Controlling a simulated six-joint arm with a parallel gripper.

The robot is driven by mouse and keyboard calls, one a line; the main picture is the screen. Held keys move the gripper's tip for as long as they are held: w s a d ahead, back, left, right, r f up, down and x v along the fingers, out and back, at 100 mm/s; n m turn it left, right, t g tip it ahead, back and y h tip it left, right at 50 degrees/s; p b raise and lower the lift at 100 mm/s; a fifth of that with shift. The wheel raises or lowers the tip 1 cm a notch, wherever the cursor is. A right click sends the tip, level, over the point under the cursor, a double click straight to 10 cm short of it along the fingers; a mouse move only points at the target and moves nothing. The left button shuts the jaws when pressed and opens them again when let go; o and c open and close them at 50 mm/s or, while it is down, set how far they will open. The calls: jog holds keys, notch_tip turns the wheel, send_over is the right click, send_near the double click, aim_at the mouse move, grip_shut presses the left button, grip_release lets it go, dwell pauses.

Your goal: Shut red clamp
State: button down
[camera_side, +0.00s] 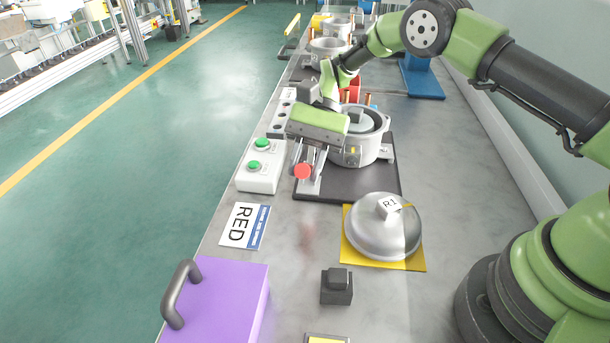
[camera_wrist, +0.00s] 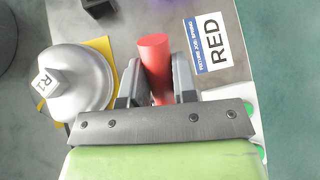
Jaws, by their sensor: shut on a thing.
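The red clamp handle (camera_wrist: 155,68) stands between the two fingers of my gripper (camera_wrist: 157,85) in the wrist view. In the side view the round red end of the clamp (camera_side: 303,171) sticks out below my gripper (camera_side: 306,155), at the left part of a dark base plate (camera_side: 335,188). My gripper is shut on the red handle. The rest of the clamp is hidden by my gripper. A grey metal compressor housing (camera_side: 372,150) stands on the same plate, just right of my gripper.
A silver dome lid marked R1 (camera_side: 375,240) lies on a yellow mat (camera_side: 416,263). A box with green buttons (camera_side: 258,178), a RED sign (camera_side: 245,226), a purple box (camera_side: 228,300) and a small dark block (camera_side: 337,288) are nearby. More housings stand behind my gripper.

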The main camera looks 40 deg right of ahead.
jog(key=shift+w+d+r+g+y, duration=0.5)
jog(key=shift+g+y, duration=0.2)
jog(key=shift+y, duration=0.2)
jog(key=c, duration=0.9)
grip_release()
jog(key=shift+r, duration=0.1)
notch_tip(320, 180, up, 10)
